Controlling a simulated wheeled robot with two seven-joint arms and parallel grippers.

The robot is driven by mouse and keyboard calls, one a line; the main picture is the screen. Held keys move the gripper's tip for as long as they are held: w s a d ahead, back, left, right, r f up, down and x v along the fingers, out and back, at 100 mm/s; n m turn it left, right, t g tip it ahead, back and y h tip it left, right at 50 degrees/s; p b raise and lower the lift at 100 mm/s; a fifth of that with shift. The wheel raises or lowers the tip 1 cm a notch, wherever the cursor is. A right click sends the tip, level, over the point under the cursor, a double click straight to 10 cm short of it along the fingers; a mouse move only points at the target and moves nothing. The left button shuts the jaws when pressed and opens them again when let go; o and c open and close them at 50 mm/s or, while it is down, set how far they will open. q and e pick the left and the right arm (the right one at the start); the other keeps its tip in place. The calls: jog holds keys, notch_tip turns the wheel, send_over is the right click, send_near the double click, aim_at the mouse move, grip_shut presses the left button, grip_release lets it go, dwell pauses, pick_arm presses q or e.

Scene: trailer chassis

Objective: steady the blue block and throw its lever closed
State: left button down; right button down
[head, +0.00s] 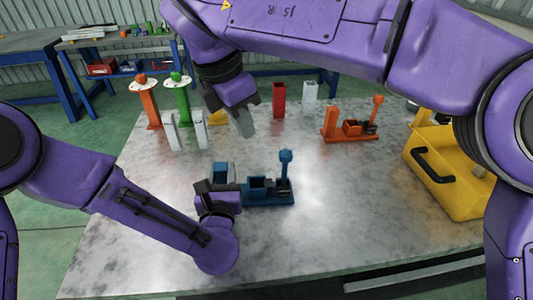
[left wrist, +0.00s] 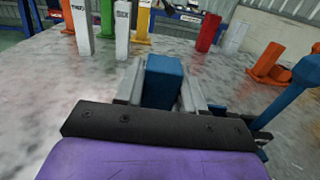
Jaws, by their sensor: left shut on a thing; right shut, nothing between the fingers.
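The blue block is a fixture on the grey metal table, with an upright post (head: 220,172), a low base (head: 270,200) and a lever (head: 286,170) with a round knob. The lever stands upright at the base's right end. My left gripper (head: 222,182) is shut on the blue post. The post (left wrist: 163,80) shows between its fingers in the left wrist view, with the lever (left wrist: 293,98) at the right edge. My right gripper (head: 245,124) is shut and empty, above the table behind the blue block, apart from it.
A similar orange fixture (head: 350,137) with an upright lever stands behind right. A yellow toolbox (head: 445,185) is at the right. Red (head: 279,100) and white (head: 310,97) blocks stand at the back. Orange and green stands and white posts (head: 172,131) are back left. The front table is clear.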

jog(key=n, duration=1.1)
jog(key=s+a+n, duration=0.1)
jog(key=n, duration=0.4)
jog(key=shift+n+h, duration=0.4)
send_near(285, 170)
notch_tip(285, 170, down, 3)
jog(key=shift+w+a, duration=0.2)
jog(key=shift+d, duration=0.15)
